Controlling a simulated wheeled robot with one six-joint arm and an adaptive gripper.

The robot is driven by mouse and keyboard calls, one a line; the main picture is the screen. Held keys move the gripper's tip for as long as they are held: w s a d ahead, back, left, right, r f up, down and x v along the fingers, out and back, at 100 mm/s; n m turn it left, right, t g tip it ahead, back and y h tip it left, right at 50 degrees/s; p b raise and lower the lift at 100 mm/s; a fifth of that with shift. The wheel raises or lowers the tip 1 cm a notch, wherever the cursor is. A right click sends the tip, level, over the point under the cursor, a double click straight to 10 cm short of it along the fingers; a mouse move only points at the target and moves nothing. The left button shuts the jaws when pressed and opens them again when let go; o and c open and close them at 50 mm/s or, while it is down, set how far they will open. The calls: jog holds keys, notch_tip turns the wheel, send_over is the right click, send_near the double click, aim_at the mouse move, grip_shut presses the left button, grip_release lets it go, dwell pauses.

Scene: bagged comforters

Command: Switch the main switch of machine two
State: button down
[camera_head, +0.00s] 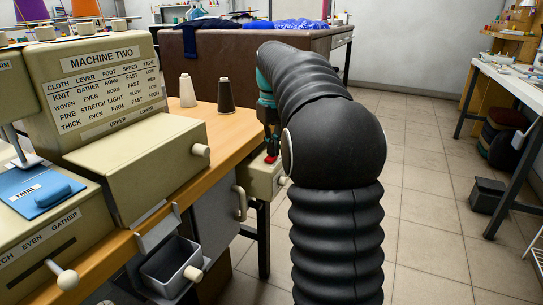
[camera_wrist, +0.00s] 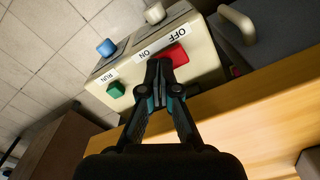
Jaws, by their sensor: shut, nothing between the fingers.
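The machine labelled MACHINE TWO (camera_head: 104,58) stands on the wooden table at left in the head view. A cream switch box (camera_head: 255,183) sits by the table's right end. In the wrist view this box (camera_wrist: 208,62) carries OFF, ON and RUN labels, a red switch (camera_wrist: 178,54) near OFF and ON, and a green button (camera_wrist: 115,90) near RUN. My gripper (camera_wrist: 160,66) is shut and empty, its tips over the box just left of the red switch. I cannot tell whether they touch it. In the head view my gripper (camera_head: 271,150) is partly hidden by my arm.
A blue knob (camera_wrist: 106,47) and a cream knob (camera_wrist: 155,13) are beyond the switches. A white cone (camera_head: 187,91) and a dark cone (camera_head: 226,95) stand on the table.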

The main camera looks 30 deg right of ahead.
jog(key=shift+r+p, duration=3.45)
jog(key=shift+s+a, duration=0.1)
jog(key=s+a+t, duration=0.3)
jog(key=s+a, duration=0.8)
jog(key=s, duration=0.4)
jog(key=s+a+f+t, duration=0.1)
jog(key=s+a+f, duration=0.1)
jog(key=s+f, duration=0.2)
jog(key=s+a+f+m+t, duration=0.1)
jog(key=s+a+f, duration=0.2)
jog(key=s, duration=0.6)
jog(key=shift+a+f+m+t, duration=0.25)
jog(key=shift+f+m+t, duration=0.05)
jog(key=shift+f, duration=0.55)
